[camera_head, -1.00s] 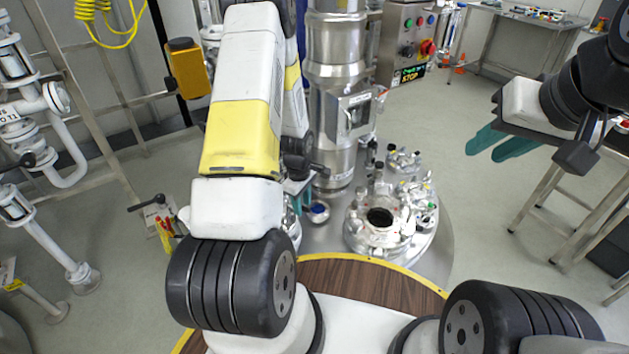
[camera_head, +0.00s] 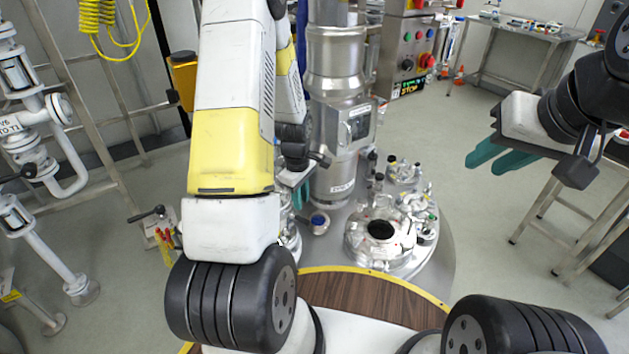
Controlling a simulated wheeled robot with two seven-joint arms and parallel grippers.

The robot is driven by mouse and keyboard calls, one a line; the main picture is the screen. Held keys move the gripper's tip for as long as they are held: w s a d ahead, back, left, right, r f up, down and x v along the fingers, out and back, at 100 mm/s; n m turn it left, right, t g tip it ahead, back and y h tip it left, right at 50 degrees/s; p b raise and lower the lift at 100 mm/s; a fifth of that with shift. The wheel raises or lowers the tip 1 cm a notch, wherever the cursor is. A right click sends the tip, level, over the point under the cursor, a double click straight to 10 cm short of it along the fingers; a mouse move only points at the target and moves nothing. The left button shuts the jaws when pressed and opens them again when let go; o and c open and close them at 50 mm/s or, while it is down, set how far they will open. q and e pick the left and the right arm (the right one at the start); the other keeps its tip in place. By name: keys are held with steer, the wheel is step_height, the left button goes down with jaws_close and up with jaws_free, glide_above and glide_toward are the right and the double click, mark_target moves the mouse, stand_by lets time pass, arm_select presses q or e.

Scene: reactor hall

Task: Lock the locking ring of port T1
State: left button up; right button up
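The steel reactor lid (camera_head: 352,270) carries several ports and fittings. One round port (camera_head: 381,231) on the right half stands open with a dark hole. I cannot read a T1 label or make out its locking ring; my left arm covers the left part of the lid. My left gripper (camera_head: 302,193) reaches down over the lid left of the tall steel column; only bits of its teal fingers show behind the arm, so its opening and any contact are hidden. My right gripper (camera_head: 503,157) is empty, with its teal fingers apart, in the air right of the lid.
The tall steel column (camera_head: 338,125) rises behind the lid, close to my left gripper. A small blue-topped part (camera_head: 318,222) sits on the lid. A control box (camera_head: 408,55) stands behind. White pipework (camera_head: 45,150) is at left, a steel table (camera_head: 525,40) at the back right.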

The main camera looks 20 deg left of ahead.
mark_target(298, 218)
arm_select(q)
steer(key=shift+w+d+r+m, duration=0.15)
steer(key=shift+r+m, duration=0.15)
steer(key=shift+r, duration=0.3)
steer(key=shift+w+d+r+m, duration=0.15)
steer(key=shift+r+m, duration=0.15)
steer(key=shift+r, duration=0.3)
jaws_close()
steer(key=w+d+r+m+g, duration=0.25)
steer(key=w+m, duration=0.55)
steer(key=m, duration=0.9)
steer(key=s+a+f, duration=0.1)
steer(key=s+f, duration=0.1)
steer(key=f, duration=0.4)
steer(key=s+a+f, duration=0.1)
steer(key=s+f, duration=0.2)
steer(key=f, duration=0.3)
steer(key=shift+s+a+y, duration=0.25)
steer(key=shift+s+y, duration=0.05)
steer(key=shift+y, duration=0.1)
